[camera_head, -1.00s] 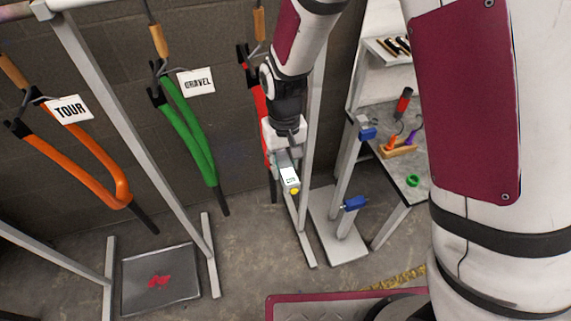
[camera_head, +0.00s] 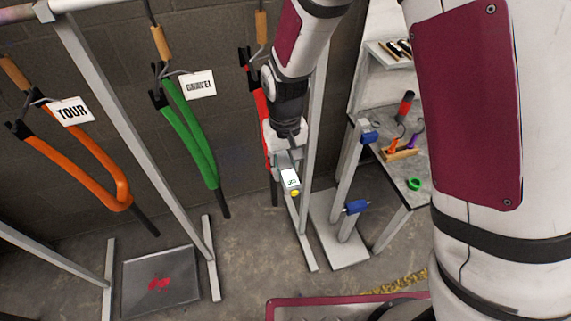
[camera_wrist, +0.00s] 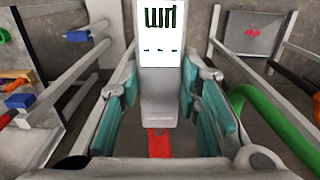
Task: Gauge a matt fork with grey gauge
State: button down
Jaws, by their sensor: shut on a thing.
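My gripper (camera_head: 284,160) is shut on the grey gauge (camera_wrist: 160,100), a slim body with a white display and a yellow tip; the gauge also shows in the head view (camera_head: 290,181). In the wrist view it stands between the teal pads. A red fork (camera_head: 260,110) hangs behind my arm and is mostly hidden; a red patch (camera_wrist: 160,144) shows just past the gauge. Contact between them cannot be told. A green fork (camera_head: 191,130) tagged GRAVEL and an orange fork (camera_head: 85,150) tagged TOUR hang to the left. Which fork is matt is hard to tell.
Grey rack posts (camera_head: 125,130) stand between the forks. At right are a stand with blue clamps (camera_head: 356,206) and a bench (camera_head: 410,170) with a wooden tool holder (camera_head: 401,155) and a green ring (camera_head: 414,184). A dark floor mat (camera_head: 160,282) lies below left.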

aim_at(293, 187)
jog(key=shift+w+a+b, duration=0.25)
jog(key=shift+w+b, duration=0.05)
jog(key=shift+w, duration=0.5)
dwell(1.5)
dwell(0.6)
jog(key=shift+s+d+p, duration=0.4)
jog(key=shift+s+p, duration=0.3)
jog(key=shift+s, duration=0.6)
jog(key=shift+s+d+p, duration=0.35)
jog(key=shift+s+p, duration=0.4)
jog(key=shift+s, duration=0.55)
jog(key=shift+s+d+p, duration=0.4)
jog(key=shift+s+p, duration=0.3)
jog(key=shift+s, duration=0.6)
